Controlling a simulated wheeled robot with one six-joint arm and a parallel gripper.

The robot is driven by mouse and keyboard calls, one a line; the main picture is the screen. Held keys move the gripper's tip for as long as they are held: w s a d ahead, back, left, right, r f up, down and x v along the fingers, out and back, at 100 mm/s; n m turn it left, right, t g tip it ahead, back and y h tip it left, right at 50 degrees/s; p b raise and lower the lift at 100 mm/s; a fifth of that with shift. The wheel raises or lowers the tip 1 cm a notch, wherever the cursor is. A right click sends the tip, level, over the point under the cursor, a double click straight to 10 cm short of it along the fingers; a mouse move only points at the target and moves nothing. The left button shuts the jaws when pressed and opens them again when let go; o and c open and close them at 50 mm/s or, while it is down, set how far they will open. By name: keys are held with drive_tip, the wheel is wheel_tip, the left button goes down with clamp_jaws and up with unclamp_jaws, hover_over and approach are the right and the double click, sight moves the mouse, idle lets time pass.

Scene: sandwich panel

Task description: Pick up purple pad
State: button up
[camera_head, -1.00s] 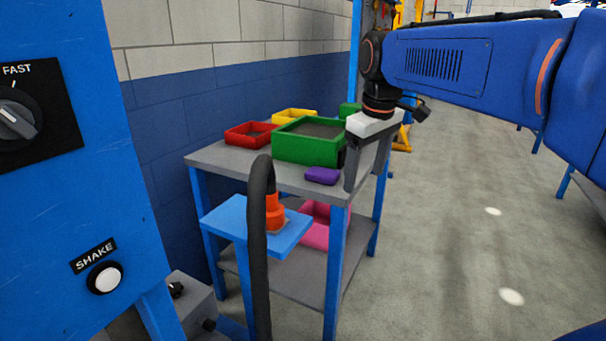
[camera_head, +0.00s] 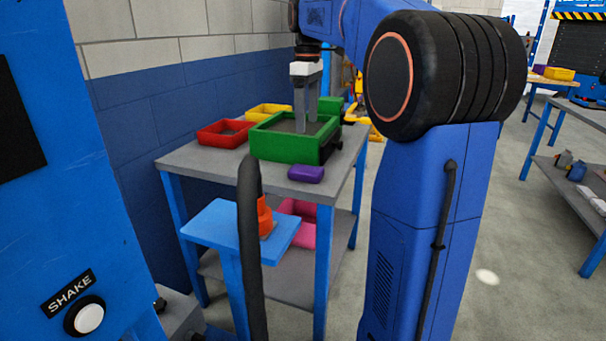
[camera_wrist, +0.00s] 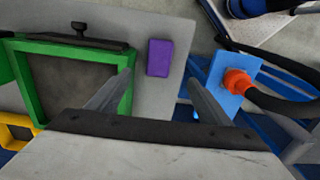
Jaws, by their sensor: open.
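The purple pad (camera_head: 306,173) lies flat on the grey table top (camera_head: 195,158), near its front right corner, just in front of the green tray (camera_head: 283,148). In the wrist view the purple pad (camera_wrist: 159,57) shows beyond the fingers, between their lines and apart from them. My gripper (camera_head: 305,125) points down over the green tray in the head view, behind the pad. It is open and empty; its two fingers also show apart in the wrist view (camera_wrist: 158,98).
A red tray (camera_head: 225,134) and a yellow tray (camera_head: 268,112) stand behind left on the table. A blue stand (camera_head: 215,228) with an orange fitting (camera_head: 265,217) and a thick black hose (camera_head: 250,240) is in front. A pink bin (camera_head: 299,226) sits on the lower shelf.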

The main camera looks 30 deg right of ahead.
sight(308, 169)
wheel_tip(308, 169, down, 15)
drive_tip(key=shift+d+r, duration=0.1)
drive_tip(key=shift+d, duration=0.05)
idle(0.5)
drive_tip(key=c, duration=1.1)
